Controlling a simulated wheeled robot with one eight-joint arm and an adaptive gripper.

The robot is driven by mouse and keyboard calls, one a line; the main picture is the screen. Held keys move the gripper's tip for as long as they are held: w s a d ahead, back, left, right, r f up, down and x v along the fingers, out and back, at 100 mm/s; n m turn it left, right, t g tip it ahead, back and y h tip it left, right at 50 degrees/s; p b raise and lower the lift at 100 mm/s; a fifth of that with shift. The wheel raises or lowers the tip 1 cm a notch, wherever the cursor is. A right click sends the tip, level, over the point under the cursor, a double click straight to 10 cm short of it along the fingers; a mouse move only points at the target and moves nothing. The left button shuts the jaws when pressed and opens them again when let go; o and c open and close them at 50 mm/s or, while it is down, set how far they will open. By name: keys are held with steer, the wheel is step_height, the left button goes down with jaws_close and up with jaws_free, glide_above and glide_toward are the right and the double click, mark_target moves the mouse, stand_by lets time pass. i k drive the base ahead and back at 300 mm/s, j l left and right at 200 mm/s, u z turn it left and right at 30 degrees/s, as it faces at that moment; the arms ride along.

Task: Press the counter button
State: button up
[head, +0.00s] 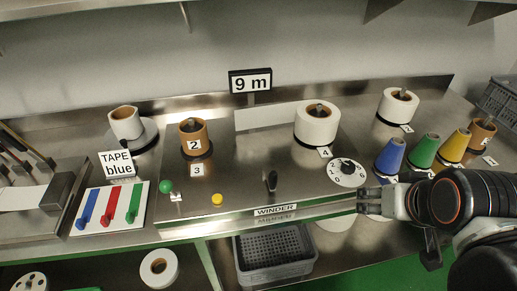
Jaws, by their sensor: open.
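A yellow round button (217,199) sits on the front of the steel winder panel (240,228), left of centre. A green ball knob (166,186) stands to its left above a small white tag. No label in view reads counter, so I cannot tell for certain which part is the counter button. My gripper (363,202) is at the right end of the panel's front edge, next to the black-and-white dial (347,172). It is open, with nothing visible in it, well to the right of the yellow button.
A dark upright lever (271,182) stands between my gripper and the yellow button. Paper rolls (317,123) stand behind. Blue (390,156), green and yellow cones stand near my arm. A board with coloured hooks (110,207) lies left. A grey crate (272,258) sits below the panel.

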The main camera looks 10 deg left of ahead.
mark_target(218, 199)
steer(key=u, duration=1.35)
